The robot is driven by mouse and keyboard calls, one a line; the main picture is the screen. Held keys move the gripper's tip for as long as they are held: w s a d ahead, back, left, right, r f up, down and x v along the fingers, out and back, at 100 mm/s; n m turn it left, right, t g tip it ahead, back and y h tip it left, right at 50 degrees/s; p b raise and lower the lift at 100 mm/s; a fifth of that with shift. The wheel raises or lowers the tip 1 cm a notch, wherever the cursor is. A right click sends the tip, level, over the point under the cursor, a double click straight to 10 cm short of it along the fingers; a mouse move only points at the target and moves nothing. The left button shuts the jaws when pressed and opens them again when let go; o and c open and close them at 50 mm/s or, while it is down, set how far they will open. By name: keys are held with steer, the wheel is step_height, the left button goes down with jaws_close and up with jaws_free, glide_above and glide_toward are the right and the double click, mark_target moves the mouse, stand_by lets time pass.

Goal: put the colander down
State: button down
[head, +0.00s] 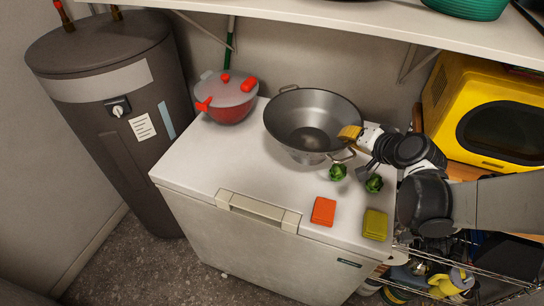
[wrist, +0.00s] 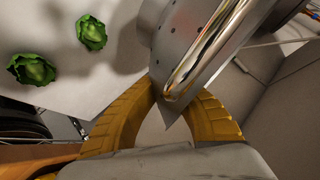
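The colander (head: 312,112) is a wide grey metal bowl with loop handles, upright at the back of the white chest freezer's top (head: 232,165). Whether its base touches that top or hangs just above it, I cannot tell. My gripper (head: 348,134), with yellow fingers, is at the colander's right rim. In the wrist view the fingertips (wrist: 172,94) close in on both sides of the shiny rim of the colander (wrist: 210,45), and the gripper looks shut on it. The far side of the colander is out of the wrist view.
A red pot with a grey lid (head: 228,97) stands left of the colander. Two green vegetables (head: 338,172) (head: 374,183), an orange block (head: 323,211) and an olive block (head: 375,224) lie in front and right. A shelf (head: 370,30) overhangs behind. The freezer top's front left is clear.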

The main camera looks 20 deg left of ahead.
mark_target(311, 134)
steer(key=shift+s+a+f+b, duration=0.1)
steer(key=shift+a+f+b, duration=0.85)
steer(key=shift+a+f, duration=1)
steer(key=shift+s+a+f+b, duration=0.15)
steer(key=shift+a+f+b, duration=0.75)
steer(key=shift+a+f, duration=1)
steer(key=shift+s+a+f+b, duration=0.1)
steer(key=shift+a+f+b, duration=1.15)
steer(key=shift+a, duration=1.15)
steer(key=shift+f, duration=0.25)
steer(key=shift+f, duration=0.15)
steer(key=c, duration=1.8)
jaws_free()
steer(key=shift+o, duration=0.9)
